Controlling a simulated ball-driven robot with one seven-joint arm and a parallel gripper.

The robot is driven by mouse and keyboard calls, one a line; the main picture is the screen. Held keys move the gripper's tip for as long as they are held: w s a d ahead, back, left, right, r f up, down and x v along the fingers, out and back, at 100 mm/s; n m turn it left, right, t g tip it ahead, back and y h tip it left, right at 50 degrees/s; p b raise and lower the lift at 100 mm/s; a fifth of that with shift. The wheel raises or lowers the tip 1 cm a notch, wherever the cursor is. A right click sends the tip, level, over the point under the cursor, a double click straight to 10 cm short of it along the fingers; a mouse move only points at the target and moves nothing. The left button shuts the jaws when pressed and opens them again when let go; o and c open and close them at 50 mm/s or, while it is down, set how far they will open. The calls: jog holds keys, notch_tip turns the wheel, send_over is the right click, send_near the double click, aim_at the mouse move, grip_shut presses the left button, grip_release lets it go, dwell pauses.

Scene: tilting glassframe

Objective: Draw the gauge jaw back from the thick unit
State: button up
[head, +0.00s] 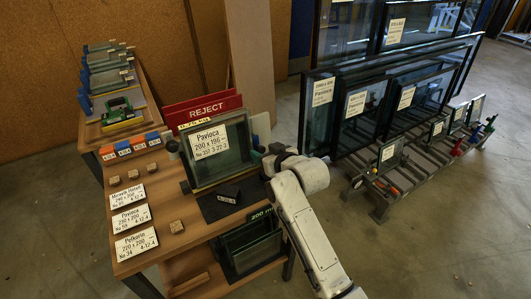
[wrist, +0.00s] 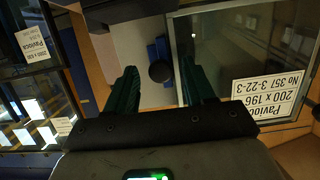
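The thick glass unit (head: 235,160) stands in a dark frame on the wooden bench, with a white label reading Pavloca 200 x 196. In the wrist view the unit (wrist: 225,65) fills the right side, upside down. My gripper (head: 264,156) is at the unit's right edge in the head view. In the wrist view my gripper (wrist: 160,80) has its two green fingers apart, one overlapping the unit's edge. A round black knob (wrist: 160,72), possibly on the gauge jaw, shows between the fingertips with a blue part behind it. I cannot tell whether the fingers touch it. The jaw itself is not clearly visible.
A dark mat (head: 228,200) lies in front of the unit and a red REJECT sign (head: 202,108) stands behind. White cards (head: 131,219) and small wooden blocks lie at left. A rack of glass units (head: 390,95) stands at right, with open floor in front.

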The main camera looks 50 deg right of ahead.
grip_shut()
dwell(0.4)
jog(key=d, duration=0.2)
jog(key=s+d, duration=0.1)
jog(key=d, duration=0.1)
jog(key=s+d, duration=0.1)
jog(key=d, duration=0.2)
jog(key=shift+s+d+p, duration=0.1)
jog(key=shift+p, duration=0.2)
grip_release()
jog(key=shift+d, duration=0.2)
jog(key=shift+a, duration=0.1)
jog(key=v, duration=1)
jog(key=shift+s+r, duration=0.15)
jog(key=shift+s, duration=0.2)
